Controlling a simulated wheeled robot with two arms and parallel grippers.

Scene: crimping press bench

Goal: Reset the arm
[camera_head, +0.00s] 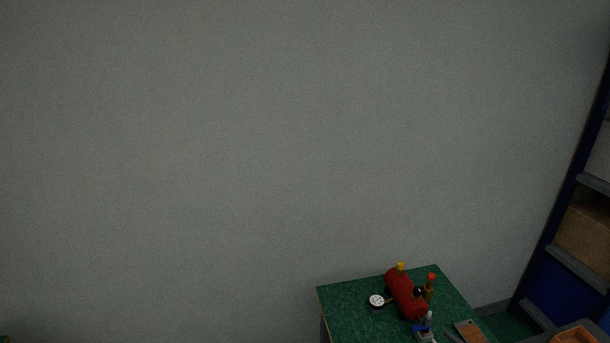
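Neither of my grippers shows in the head view, and no part of my arms can be made out. Whether they are open or shut is hidden. The view is mostly a bare grey wall (250,150). At the bottom right stands a bench with a green top (345,303). On it lies a red cylindrical device (404,294) with a yellow cap, and a round white-faced gauge (376,300) sits at its left.
A small orange-topped part (431,280) stands right of the red cylinder. A flat orange-brown piece (470,331) lies near the bench's right edge. A blue shelf rack (562,200) with a cardboard box (585,237) stands at the right. An orange bin (575,336) shows at the bottom right.

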